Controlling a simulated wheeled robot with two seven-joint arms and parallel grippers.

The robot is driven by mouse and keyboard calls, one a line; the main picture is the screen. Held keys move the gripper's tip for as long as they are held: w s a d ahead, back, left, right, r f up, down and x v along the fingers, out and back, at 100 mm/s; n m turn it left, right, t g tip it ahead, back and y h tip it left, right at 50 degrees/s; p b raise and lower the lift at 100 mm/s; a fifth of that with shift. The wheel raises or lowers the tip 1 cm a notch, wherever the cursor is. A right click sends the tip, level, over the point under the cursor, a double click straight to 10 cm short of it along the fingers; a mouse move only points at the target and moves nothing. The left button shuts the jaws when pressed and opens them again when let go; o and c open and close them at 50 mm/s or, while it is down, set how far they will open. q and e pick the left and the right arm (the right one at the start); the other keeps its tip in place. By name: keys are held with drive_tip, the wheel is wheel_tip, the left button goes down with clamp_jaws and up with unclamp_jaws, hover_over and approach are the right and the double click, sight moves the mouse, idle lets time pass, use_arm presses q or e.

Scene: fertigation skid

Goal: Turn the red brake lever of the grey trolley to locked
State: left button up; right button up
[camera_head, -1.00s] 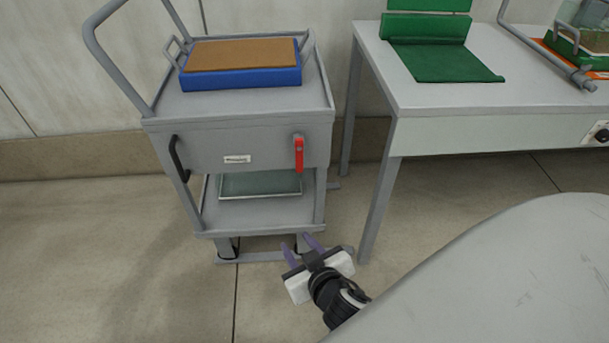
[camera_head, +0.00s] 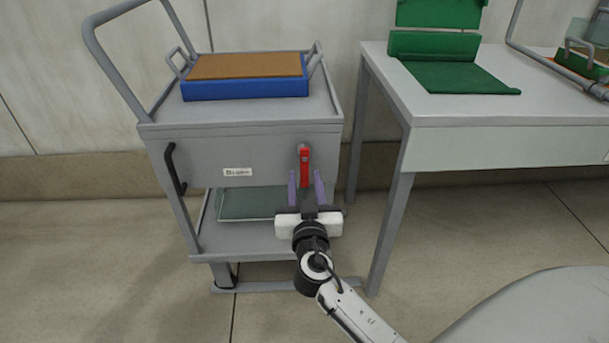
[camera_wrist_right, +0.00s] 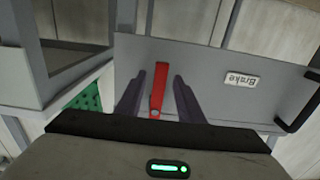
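The grey trolley (camera_head: 215,148) stands at the left, with a side panel facing me. The red brake lever (camera_head: 305,163) hangs straight down on the right part of that panel. My right gripper (camera_head: 306,180) is open just below and in front of the lever, its two purple fingers to either side of the lever's lower part. In the right wrist view the lever (camera_wrist_right: 159,92) shows between the two open fingers (camera_wrist_right: 158,88), with a gap on each side. I cannot tell how far the fingertips are from the panel. My left gripper is not in view.
A label reading "Brake" (camera_wrist_right: 241,80) and a black handle (camera_head: 174,169) are on the same panel. A blue tray (camera_head: 245,88) with a brown top sits on the trolley. A grey table (camera_head: 440,105) with a green mat stands close to its right.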

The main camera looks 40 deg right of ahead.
drive_tip(key=shift+x, duration=1.1)
drive_tip(key=shift+s, duration=0.1)
drive_tip(key=shift+c, duration=0.2)
clamp_jaws()
